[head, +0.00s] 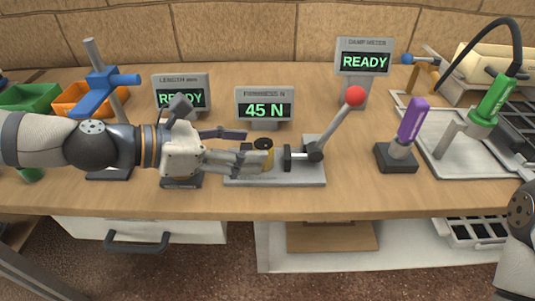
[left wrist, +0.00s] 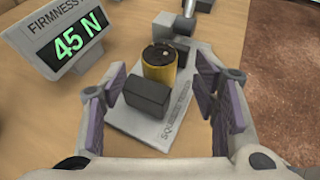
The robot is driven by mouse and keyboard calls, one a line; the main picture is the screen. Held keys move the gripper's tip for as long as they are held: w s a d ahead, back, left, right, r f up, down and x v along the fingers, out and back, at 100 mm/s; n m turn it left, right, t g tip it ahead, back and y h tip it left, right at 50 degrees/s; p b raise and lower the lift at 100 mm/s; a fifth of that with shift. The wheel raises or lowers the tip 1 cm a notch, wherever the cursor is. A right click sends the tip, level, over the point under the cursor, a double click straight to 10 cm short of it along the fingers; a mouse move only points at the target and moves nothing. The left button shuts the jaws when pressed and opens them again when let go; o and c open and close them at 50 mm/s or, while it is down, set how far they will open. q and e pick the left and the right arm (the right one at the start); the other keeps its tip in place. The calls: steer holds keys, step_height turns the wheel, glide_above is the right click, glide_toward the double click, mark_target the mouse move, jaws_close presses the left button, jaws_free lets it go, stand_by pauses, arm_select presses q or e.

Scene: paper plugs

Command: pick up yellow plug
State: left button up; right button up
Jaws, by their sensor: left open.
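The yellow plug (left wrist: 160,69) is a short upright cylinder with a dark top, standing on the grey squeeze tester plate (left wrist: 151,118) beside a dark block (left wrist: 148,97). In the head view only a sliver of the yellow plug (head: 268,159) shows past my fingers. My left gripper (left wrist: 168,92) is open, with its purple-padded fingers spread to either side of the plug and block in the left wrist view. It also shows in the head view (head: 250,147), reaching in from the left over the tester. I cannot tell if a finger touches the plug. My right gripper is out of view.
A firmness display (head: 265,106) reading 45 N stands behind the tester. A red-knobbed lever (head: 354,96) rises at the tester's right. Two other displays read READY. A purple-handled tool (head: 411,120) and a grey tray (head: 478,165) stand farther right. The front table strip is clear.

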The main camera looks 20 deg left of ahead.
mark_target(264, 144)
arm_select(q)
steer(key=b+x, duration=0.1)
steer(key=x, duration=0.3)
steer(key=shift+w+d+f, duration=0.15)
steer(key=shift+d+f, duration=0.05)
steer(key=shift+f, duration=0.15)
steer(key=shift+w+d+r, duration=0.1)
steer(key=shift+r, duration=0.15)
steer(key=shift+c, duration=0.6)
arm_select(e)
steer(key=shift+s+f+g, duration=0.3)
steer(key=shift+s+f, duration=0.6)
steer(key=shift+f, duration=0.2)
arm_select(q)
steer(key=c, duration=1.1)
